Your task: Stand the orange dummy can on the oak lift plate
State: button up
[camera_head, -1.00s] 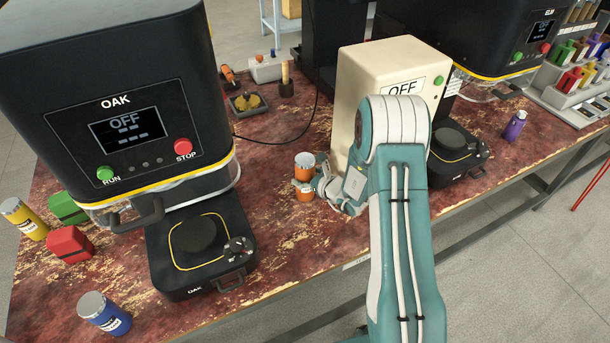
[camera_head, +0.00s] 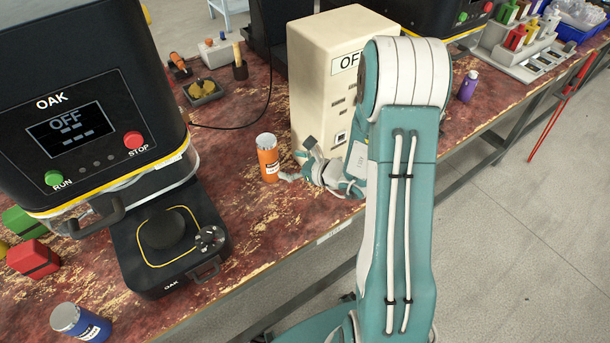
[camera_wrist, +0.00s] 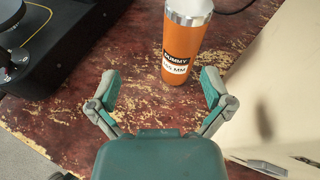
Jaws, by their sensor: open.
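The orange dummy can (camera_head: 268,160) stands upright on the worn red bench, right of the OAK machine. In the wrist view the can (camera_wrist: 184,45) has a silver top and a black-and-white DUMMY label. My gripper (camera_head: 299,166) is just right of the can and apart from it. In the wrist view my open gripper (camera_wrist: 160,85) has its fingers spread, with the can beyond the tips and nothing between them. The oak lift plate (camera_head: 165,230) is a round black disc on the OAK base, inside a yellow outline, and it is bare.
The cream OFF box (camera_head: 318,95) stands close behind my gripper. A blue can (camera_head: 82,322), a red block (camera_head: 34,259) and a green block (camera_head: 22,222) sit at the left. A tray (camera_head: 203,91) lies behind. Bench between can and OAK base is clear.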

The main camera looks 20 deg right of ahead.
jog(key=s+a+r+n+g+y, duration=0.2)
jog(key=s+a+r+n+g, duration=0.7)
jog(key=s+a+r+n, duration=0.6)
jog(key=s+d+r+n+t+h, duration=0.2)
jog(key=s+d+r+n+h, duration=0.5)
jog(key=s+d+n+h, duration=0.45)
jog(key=w+f+n+t+y, duration=0.1)
jog(key=w+f+t, duration=0.25)
jog(key=w, duration=0.75)
jog(key=w+f+n+t, duration=0.1)
jog(key=w+f+t, duration=0.3)
jog(key=w, duration=0.8)
jog(key=t, duration=0.1)
send_near(266, 139)
notch_tip(266, 139, up, 3)
jog(key=shift+s+f+t, duration=0.8)
jog(key=shift+f+t, duration=1.05)
jog(key=shift+f, duration=1.8)
jog(key=w, duration=1)
jog(key=shift+w+f, duration=0.15)
jog(key=shift+w, duration=0.25)
jog(key=c, duration=1.1)
